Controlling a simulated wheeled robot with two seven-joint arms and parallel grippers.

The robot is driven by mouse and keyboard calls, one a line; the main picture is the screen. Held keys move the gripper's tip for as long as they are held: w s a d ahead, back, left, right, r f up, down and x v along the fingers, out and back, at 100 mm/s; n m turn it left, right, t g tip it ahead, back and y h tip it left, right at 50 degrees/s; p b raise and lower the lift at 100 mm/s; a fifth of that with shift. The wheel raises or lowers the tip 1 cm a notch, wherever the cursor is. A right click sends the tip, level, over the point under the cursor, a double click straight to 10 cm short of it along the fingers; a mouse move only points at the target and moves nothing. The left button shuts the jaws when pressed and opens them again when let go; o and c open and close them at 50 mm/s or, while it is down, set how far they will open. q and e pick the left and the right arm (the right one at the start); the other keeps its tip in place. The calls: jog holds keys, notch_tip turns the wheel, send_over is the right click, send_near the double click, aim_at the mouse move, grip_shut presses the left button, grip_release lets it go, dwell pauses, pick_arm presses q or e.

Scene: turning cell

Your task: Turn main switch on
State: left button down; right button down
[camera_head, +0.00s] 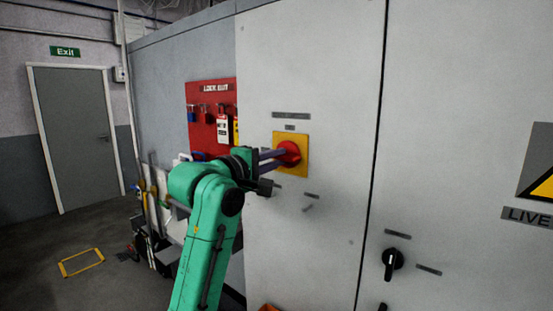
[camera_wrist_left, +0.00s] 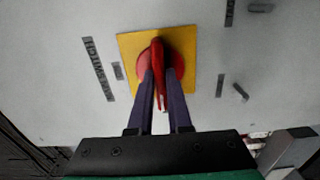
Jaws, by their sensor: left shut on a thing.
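The main switch (camera_head: 289,153) is a red rotary handle on a yellow square plate (camera_head: 304,142), mounted on the grey cabinet door. In the left wrist view the red handle (camera_wrist_left: 159,60) stands out from its round red base, in line with my gripper, on the yellow plate (camera_wrist_left: 190,42). My left gripper (camera_head: 280,156) reaches it from the left; its two dark fingers (camera_wrist_left: 160,85) are on either side of the handle and shut on it. The fingers hide part of the red base. My right gripper is not in view.
A red lockout board (camera_head: 200,97) with padlocks and tags hangs left of the switch. A black rotary knob (camera_head: 392,262) sits lower right on the cabinet (camera_head: 330,60). A grey door (camera_head: 75,135) stands far left, with open floor (camera_head: 50,240) before it.

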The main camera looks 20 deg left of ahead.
pick_arm(q)
jog(key=m, duration=0.4)
jog(key=shift+m+p, duration=0.3)
jog(key=shift+m, duration=0.1)
jog(key=m, duration=0.4)
jog(key=shift+m, duration=0.3)
jog(key=m+p, duration=0.1)
jog(key=m, duration=0.3)
jog(key=shift+f+m+p, duration=0.1)
jog(key=shift+m+p, duration=0.3)
jog(key=shift+m, duration=1.7)
jog(key=c, duration=0.8)
grip_release()
jog(key=shift+c, duration=0.2)
